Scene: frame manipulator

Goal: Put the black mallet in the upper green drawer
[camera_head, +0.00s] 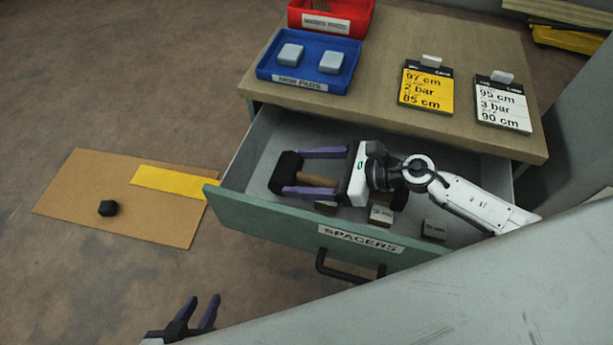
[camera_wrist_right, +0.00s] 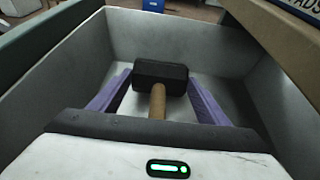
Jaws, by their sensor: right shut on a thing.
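The black mallet, with a black head (camera_head: 284,176) and a wooden handle (camera_head: 318,180), is inside the open upper green drawer (camera_head: 262,222), labelled SPACERS. My right gripper (camera_head: 294,171) reaches into the drawer, its purple fingers on either side of the mallet head. The right wrist view shows the head (camera_wrist_right: 160,76) between the fingertips, with the handle pointing back toward the palm. The gripper is shut on the mallet. Whether the mallet touches the drawer floor is unclear. My left gripper (camera_head: 203,302) is open and empty at the bottom of the head view.
Several labelled blocks (camera_head: 381,214) lie in the drawer beside my right gripper. On the cabinet top (camera_head: 480,50) stand a blue bin (camera_head: 308,85) with pads, a red bin (camera_head: 331,22) and two signs (camera_head: 427,86).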

